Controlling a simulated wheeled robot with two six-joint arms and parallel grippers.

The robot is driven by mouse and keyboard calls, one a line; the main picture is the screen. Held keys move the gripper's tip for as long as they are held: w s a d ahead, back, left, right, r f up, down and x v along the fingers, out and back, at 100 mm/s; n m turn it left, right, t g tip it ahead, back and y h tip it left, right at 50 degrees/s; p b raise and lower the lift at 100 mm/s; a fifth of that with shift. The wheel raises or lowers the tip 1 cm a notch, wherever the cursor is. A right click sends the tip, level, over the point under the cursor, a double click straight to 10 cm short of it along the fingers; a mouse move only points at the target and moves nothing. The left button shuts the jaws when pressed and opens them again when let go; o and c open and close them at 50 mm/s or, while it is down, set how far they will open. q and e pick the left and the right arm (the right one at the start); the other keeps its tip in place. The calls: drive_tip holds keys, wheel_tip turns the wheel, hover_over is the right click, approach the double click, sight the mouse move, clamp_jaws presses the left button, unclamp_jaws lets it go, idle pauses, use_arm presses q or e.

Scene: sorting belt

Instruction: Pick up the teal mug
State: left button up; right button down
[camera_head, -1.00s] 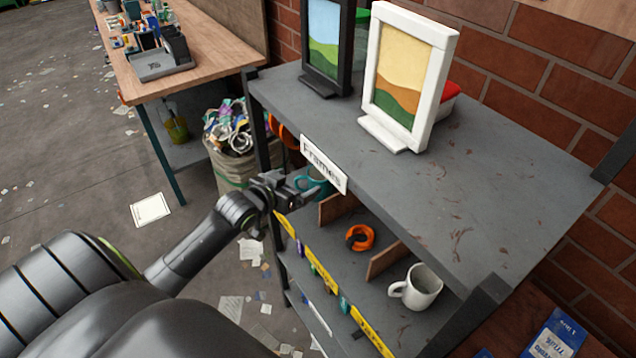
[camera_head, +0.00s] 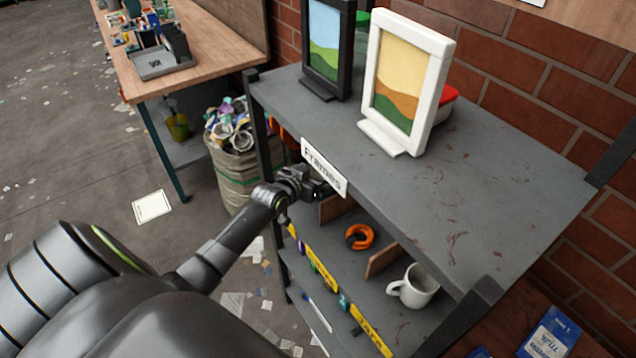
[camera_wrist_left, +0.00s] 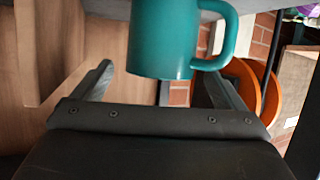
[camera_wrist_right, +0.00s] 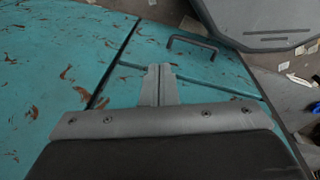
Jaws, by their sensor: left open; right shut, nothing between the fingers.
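The teal mug (camera_wrist_left: 165,42) shows in the left wrist view, upper middle, with its handle to the right. My left gripper (camera_wrist_left: 158,70) is open, with one finger on each side of the mug's lower part in that view; I cannot tell whether they touch it. In the head view my left gripper (camera_head: 320,190) reaches into the shelf's upper compartment under the "Frames" label, and the mug is hidden there. My right gripper (camera_wrist_right: 159,68) is shut and empty above a scratched teal surface (camera_wrist_right: 40,75).
A wooden divider (camera_head: 332,209) stands beside the left gripper. An orange object (camera_head: 360,237) and a white mug (camera_head: 415,287) sit in neighbouring compartments. The grey shelf top (camera_head: 480,190) above holds a black frame (camera_head: 325,45) and a white frame (camera_head: 405,80).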

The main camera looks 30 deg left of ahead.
use_arm(q)
drive_tip(key=shift+x, duration=1.15)
drive_tip(key=shift+r, duration=0.1)
drive_tip(key=c, duration=1.2)
